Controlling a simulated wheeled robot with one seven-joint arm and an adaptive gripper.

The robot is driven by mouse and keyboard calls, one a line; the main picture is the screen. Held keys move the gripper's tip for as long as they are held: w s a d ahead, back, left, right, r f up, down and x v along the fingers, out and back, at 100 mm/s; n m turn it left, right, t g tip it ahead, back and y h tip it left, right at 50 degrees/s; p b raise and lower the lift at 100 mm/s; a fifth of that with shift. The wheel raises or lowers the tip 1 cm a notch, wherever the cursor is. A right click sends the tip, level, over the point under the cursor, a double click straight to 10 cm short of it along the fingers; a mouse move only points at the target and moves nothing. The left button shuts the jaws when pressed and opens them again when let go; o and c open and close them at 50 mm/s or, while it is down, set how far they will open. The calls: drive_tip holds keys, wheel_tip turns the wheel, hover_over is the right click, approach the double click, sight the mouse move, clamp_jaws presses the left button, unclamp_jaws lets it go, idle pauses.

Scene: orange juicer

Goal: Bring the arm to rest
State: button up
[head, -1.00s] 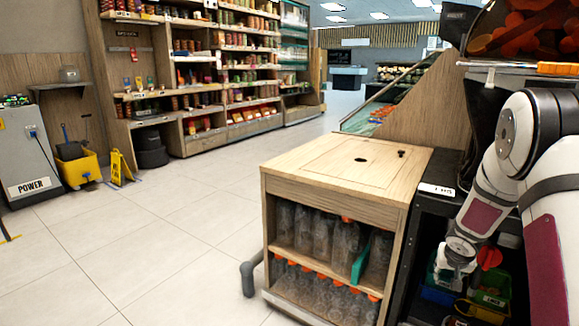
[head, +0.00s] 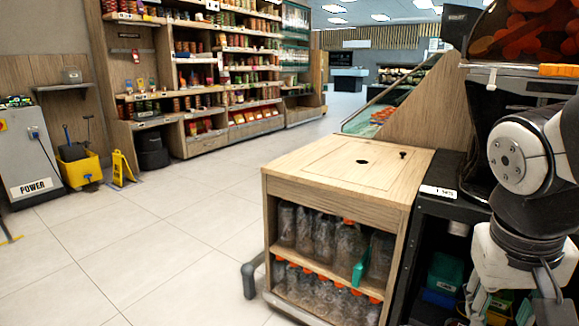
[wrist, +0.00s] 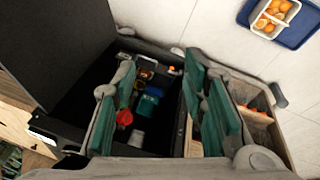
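My arm (head: 520,160) is bent at the right edge of the head view, with its wrist hanging down in front of the black juicer cabinet (head: 425,235). My gripper (wrist: 160,110) shows in the wrist view with its two green-padded fingers wide apart and nothing between them. In the head view only its upper part is seen clearly, and the fingertips are cut off at the bottom edge.
A wooden cabinet (head: 345,175) with bottles on its shelves stands left of the juicer. The open compartment below my gripper holds a teal box (wrist: 149,103) and a red item (wrist: 124,118). Tiled floor (head: 150,255) is free at left.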

drive_tip(key=s+a+f+n+g+y, duration=0.1)
drive_tip(key=s+a+n, duration=0.1)
drive_tip(key=s+a, duration=0.35)
drive_tip(key=s+a+n+y, duration=0.1)
drive_tip(key=s+a+y, duration=0.15)
drive_tip(key=s, duration=0.65)
wheel_tip(320, 180, up, 38)
drive_tip(key=t+p, duration=0.3)
drive_tip(key=p, duration=3.3)
drive_tip(key=shift+w+r+t+h+p, duration=0.15)
drive_tip(key=shift+r+t+h+p, duration=0.05)
drive_tip(key=shift+t+h+p, duration=0.2)
drive_tip(key=shift+d, duration=0.15)
